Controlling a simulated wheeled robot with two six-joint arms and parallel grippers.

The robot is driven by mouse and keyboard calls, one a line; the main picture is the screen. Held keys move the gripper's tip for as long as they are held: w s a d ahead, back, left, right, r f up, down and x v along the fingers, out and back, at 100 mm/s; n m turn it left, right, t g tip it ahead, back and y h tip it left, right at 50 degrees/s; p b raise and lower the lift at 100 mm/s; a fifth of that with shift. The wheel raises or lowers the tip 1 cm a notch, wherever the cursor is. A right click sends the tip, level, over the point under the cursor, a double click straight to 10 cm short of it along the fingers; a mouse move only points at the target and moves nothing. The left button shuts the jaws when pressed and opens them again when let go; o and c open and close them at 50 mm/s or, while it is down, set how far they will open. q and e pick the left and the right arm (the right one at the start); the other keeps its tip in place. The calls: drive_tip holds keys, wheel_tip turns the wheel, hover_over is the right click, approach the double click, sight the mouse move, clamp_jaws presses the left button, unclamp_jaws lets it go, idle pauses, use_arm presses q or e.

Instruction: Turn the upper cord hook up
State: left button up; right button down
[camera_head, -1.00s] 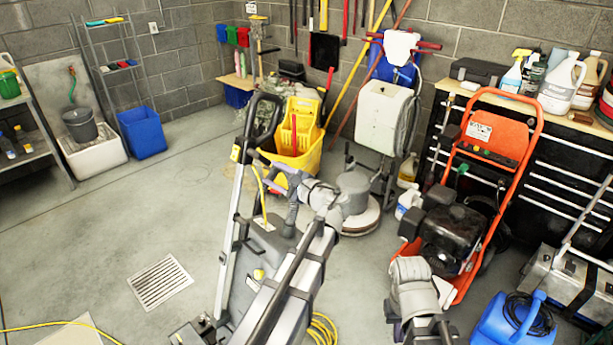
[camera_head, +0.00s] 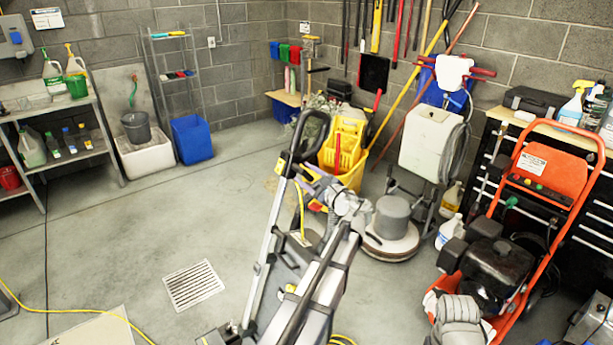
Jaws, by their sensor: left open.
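A grey upright floor machine (camera_head: 283,290) with a black loop handle (camera_head: 308,128) stands in front of me. A yellow cord (camera_head: 300,212) hangs along its upper part, just left of my gripper. The upper cord hook is too small and too covered to make out, and I cannot tell which way it points. My left gripper (camera_head: 316,187) is open, with nothing seen between its fingers. It is just below the loop handle, close to the cord. Part of my right arm (camera_head: 458,322) shows at the bottom right; its gripper is not visible.
A yellow mop bucket (camera_head: 345,152) and a floor polisher (camera_head: 392,235) stand behind the machine. An orange-framed machine (camera_head: 545,170) is at the right. A floor drain (camera_head: 193,285) and open concrete lie to the left. A yellow cord crosses the floor at the lower left.

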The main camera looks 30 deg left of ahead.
use_arm(q)
clamp_jaws()
idle(0.5)
